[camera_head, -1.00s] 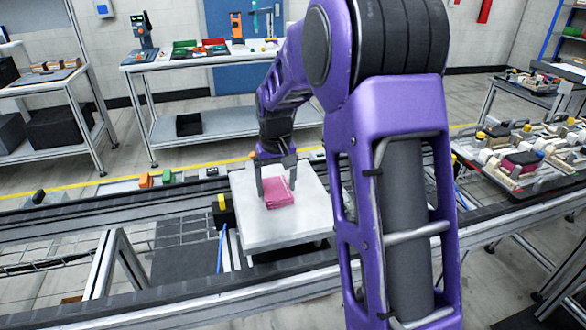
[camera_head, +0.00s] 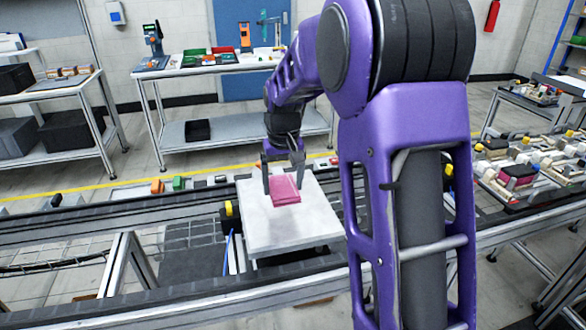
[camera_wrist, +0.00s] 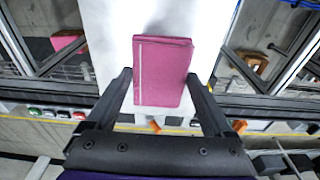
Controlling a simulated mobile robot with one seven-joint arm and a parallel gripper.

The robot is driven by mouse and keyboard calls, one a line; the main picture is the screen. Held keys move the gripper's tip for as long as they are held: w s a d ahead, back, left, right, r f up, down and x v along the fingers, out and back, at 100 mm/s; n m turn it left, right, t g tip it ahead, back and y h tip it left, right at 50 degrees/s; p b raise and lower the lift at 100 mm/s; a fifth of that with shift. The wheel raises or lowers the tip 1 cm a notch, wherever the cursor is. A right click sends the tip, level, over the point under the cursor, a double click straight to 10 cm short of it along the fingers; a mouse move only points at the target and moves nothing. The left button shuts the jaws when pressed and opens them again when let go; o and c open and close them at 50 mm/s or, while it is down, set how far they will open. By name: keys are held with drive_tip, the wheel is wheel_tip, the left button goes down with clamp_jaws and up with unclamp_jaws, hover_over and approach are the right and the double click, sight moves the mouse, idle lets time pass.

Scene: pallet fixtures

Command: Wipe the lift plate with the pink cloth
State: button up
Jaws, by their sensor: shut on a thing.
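The pink cloth (camera_head: 286,190) is a folded pad on the far half of the pale lift plate (camera_head: 285,230). My gripper (camera_head: 283,183) is above the plate with its fingers on both sides of the cloth, shut on it. In the wrist view the cloth (camera_wrist: 163,72) sits between the two dark fingertips of my gripper (camera_wrist: 159,76). The white plate (camera_wrist: 108,40) shows beneath it. The cloth appears to lie flat on the plate; its underside is hidden.
The plate sits between dark conveyor rails (camera_head: 160,300). A yellow-capped post (camera_head: 229,209) stands at its left edge. A workbench (camera_head: 215,68) with tools is behind. Trays of parts (camera_head: 510,172) are at the right. My arm hides the area right of the plate.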

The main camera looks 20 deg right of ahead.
drive_tip(key=shift+r, duration=1.05)
